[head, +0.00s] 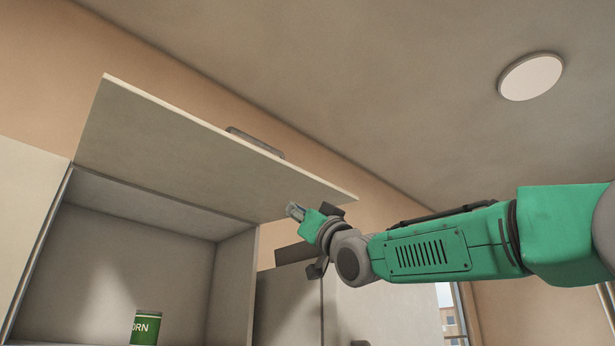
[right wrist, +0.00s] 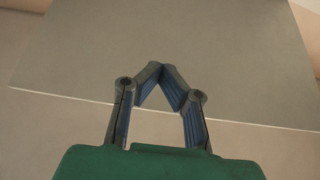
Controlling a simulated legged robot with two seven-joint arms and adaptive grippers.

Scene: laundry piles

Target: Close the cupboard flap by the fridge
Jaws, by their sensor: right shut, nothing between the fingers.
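The cupboard flap (head: 200,150) is raised, hinged along its top, and slants up and outward over the open cupboard (head: 125,270). Its handle (head: 256,142) shows at the far outer edge. My right gripper (head: 292,210) is shut and empty, near the flap's right end and just below it. My left gripper is not in view.
A green can (head: 146,327) stands inside the cupboard. Grey fridge-like doors (head: 288,305) stand right of it, behind my right arm. A round ceiling lamp (head: 531,77) is at the upper right. A window (head: 450,315) shows at the lower right. The space in front of the flap looks free.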

